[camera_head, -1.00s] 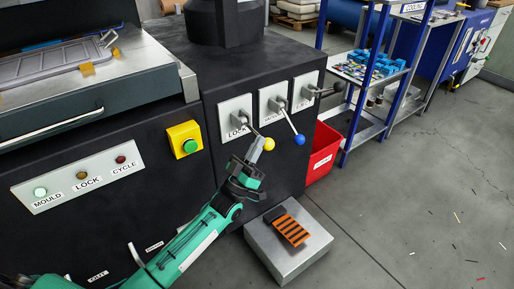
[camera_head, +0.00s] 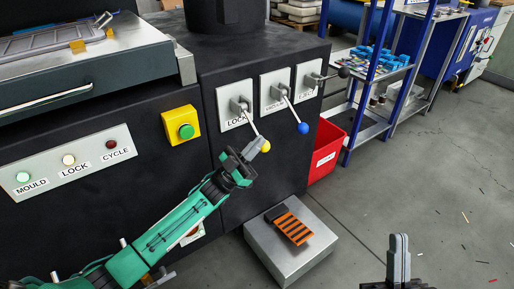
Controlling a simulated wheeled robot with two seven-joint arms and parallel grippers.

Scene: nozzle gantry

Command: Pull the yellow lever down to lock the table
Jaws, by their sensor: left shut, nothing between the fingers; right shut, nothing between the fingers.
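The yellow lever (camera_head: 265,146) is on the LOCK plate (camera_head: 236,121) on the front of the black machine. Its rod slants down and to the right, ending in the yellow ball. My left gripper (camera_head: 253,150) is shut and empty, its fingertips against or just left of the ball; I cannot tell whether they touch. It hides part of the ball's left side. My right gripper (camera_head: 400,245) is shut and empty, pointing up at the bottom right over the floor.
The blue lever (camera_head: 303,128) and a black-knobbed lever (camera_head: 343,72) are to the right. The green button (camera_head: 186,131) is on a yellow box. The LOCK lamp (camera_head: 68,160) glows pale. A metal step (camera_head: 288,244) and red bin (camera_head: 325,152) stand below.

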